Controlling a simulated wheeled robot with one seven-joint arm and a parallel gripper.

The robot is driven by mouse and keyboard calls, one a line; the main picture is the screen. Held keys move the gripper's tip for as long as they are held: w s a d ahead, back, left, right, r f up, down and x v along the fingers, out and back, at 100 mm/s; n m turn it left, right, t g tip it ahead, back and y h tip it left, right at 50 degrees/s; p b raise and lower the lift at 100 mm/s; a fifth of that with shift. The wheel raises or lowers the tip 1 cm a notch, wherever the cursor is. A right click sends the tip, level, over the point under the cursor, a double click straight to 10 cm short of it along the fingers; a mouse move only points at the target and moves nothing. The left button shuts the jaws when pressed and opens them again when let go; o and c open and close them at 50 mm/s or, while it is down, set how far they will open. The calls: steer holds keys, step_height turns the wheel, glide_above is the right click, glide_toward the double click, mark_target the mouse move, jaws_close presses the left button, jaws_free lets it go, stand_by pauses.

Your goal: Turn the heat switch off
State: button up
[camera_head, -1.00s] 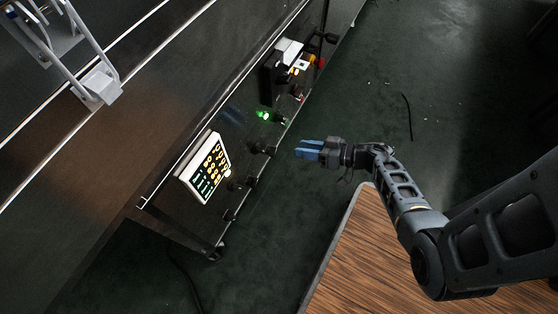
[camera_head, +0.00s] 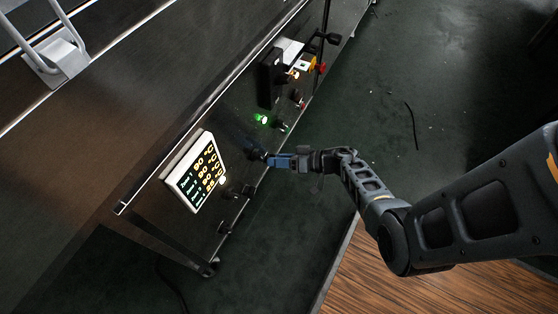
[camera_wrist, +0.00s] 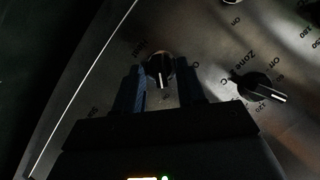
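The heat switch appears to be the black rotary knob (camera_wrist: 161,68) with a white pointer line, on the metal panel. My gripper (camera_wrist: 161,80) is open, with one blue finger on each side of this knob and narrow gaps showing. The pointer line faces down toward my gripper's body. In the head view my gripper (camera_head: 272,160) is at the panel front, its tips by the knob (camera_head: 256,153), which they partly hide.
A second knob (camera_wrist: 262,87), labelled Zone, sits close to the right of my gripper in the wrist view. A lit temperature display (camera_head: 197,172), a green light (camera_head: 262,119) and a red button (camera_head: 320,68) are on the machine. The floor (camera_head: 385,90) right of the machine is mostly clear.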

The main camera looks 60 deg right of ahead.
steer(key=shift+c, duration=0.2)
jaws_close()
steer(key=shift+a+n+p, duration=0.1)
steer(key=shift+n+p, duration=0.2)
steer(key=shift+p, duration=0.05)
steer(key=n+h+b, duration=0.1)
steer(key=n+h, duration=0.1)
steer(key=n, duration=0.1)
steer(key=a+n+h+b, duration=0.1)
steer(key=n+h, duration=0.1)
steer(key=n, duration=0.2)
steer(key=n+h+b, duration=0.1)
steer(key=n+h, duration=0.2)
steer(key=shift+w+a+f, duration=0.1)
steer(key=shift+w+a, duration=0.1)
steer(key=shift+w, duration=0.05)
stand_by(0.5)
steer(key=shift+n, duration=0.3)
